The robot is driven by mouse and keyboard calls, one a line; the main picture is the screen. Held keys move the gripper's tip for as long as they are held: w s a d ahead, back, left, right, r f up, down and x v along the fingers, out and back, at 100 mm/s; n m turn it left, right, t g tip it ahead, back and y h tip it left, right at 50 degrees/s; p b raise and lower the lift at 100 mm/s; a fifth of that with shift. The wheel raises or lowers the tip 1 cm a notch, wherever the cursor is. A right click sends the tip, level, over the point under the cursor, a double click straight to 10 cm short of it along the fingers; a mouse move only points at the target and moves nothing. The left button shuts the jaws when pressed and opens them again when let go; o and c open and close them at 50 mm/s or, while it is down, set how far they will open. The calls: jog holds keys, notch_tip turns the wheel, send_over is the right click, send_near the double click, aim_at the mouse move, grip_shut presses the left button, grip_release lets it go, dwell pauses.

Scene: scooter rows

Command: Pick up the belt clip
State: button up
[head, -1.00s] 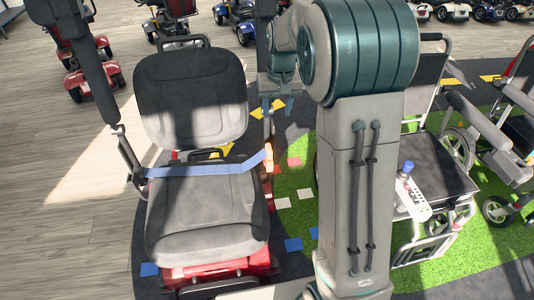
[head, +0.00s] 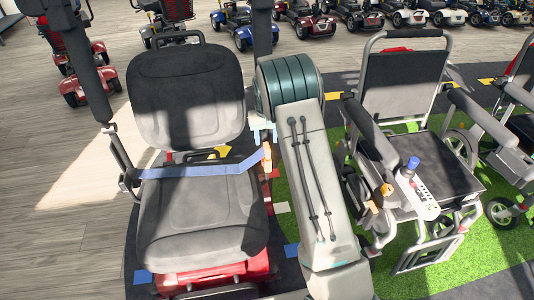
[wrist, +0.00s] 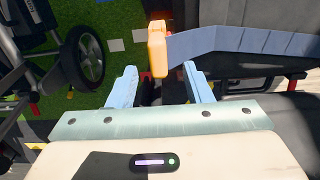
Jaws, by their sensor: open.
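The belt clip (head: 266,158) is a small orange piece at the right end of a blue belt (head: 205,171) stretched across the grey scooter seat. In the wrist view the clip (wrist: 157,50) stands upright just beyond my fingertips, roughly in line with the gap between them. My gripper (wrist: 160,80) is open with two pale blue fingers, and nothing is between them. In the head view my gripper (head: 263,133) is mostly hidden behind my arm, with its fingers just above the clip. The clip and fingers look close but apart.
The seat's backrest (head: 188,95) stands left of my gripper. A wheelchair (head: 415,150) stands close on the right of my arm, on green turf. More scooters (head: 350,14) are lined up at the back. Open wooden floor (head: 50,200) lies at the left.

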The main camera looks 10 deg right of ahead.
aim_at(267, 146)
jog(key=shift+s+d+f+b, duration=0.1)
jog(key=shift+f+b, duration=0.15)
jog(key=shift+f, duration=1.3)
jog(key=shift+s+f+b, duration=0.1)
jog(key=shift+f+b, duration=0.15)
jog(key=shift+f, duration=1.3)
jog(key=shift+r, duration=0.1)
grip_shut()
